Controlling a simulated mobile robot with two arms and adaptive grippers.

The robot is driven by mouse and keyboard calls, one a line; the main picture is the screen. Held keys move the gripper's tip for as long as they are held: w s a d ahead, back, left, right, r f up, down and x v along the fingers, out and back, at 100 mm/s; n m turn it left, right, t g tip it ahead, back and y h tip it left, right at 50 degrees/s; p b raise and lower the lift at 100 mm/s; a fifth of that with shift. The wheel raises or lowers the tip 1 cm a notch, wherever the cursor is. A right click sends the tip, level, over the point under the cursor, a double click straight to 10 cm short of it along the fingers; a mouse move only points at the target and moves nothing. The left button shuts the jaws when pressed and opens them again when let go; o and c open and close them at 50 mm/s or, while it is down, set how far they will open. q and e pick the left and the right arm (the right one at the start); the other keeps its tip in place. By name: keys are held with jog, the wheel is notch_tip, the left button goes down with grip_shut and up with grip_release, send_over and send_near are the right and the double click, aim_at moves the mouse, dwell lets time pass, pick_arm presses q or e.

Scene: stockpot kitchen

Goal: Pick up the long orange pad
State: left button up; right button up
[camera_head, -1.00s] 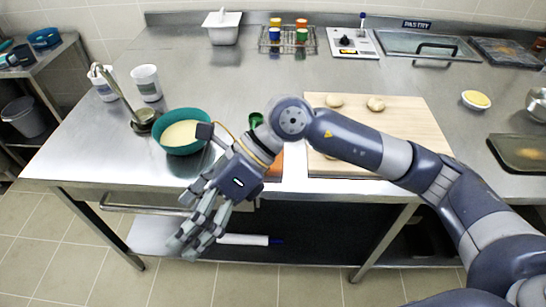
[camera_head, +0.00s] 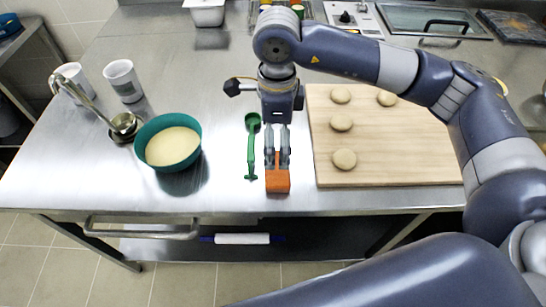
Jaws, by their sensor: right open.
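The long orange pad (camera_head: 277,182) lies on the steel table near its front edge, between the green utensil and the wooden board. Its near end shows clearly; its far part is hidden behind my right gripper. My right gripper (camera_head: 277,160) points down over the pad, with its fingers apart and a strip of orange visible between them. I cannot tell whether the fingers touch the pad. My left gripper is not in view.
A green spoon-like utensil (camera_head: 251,150) lies close to the left of the gripper. A wooden board (camera_head: 390,150) with dough balls is close on the right. A teal bowl (camera_head: 140,149) of pale batter, a ladle (camera_head: 122,122) and white cups (camera_head: 122,82) stand further left.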

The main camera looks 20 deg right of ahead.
send_over(277, 167)
jog(key=f, duration=0.4)
jog(key=shift+s+p, duration=0.3)
jog(key=shift+p, duration=0.1)
jog(key=shift+w+f, duration=0.1)
jog(key=shift+f, duration=0.25)
notch_tip(277, 167, down, 5)
jog(key=shift+w+d+r+p, duration=0.1)
jog(key=shift+r+p, duration=0.05)
jog(key=shift+p, duration=1)
jog(key=c, duration=0.8)
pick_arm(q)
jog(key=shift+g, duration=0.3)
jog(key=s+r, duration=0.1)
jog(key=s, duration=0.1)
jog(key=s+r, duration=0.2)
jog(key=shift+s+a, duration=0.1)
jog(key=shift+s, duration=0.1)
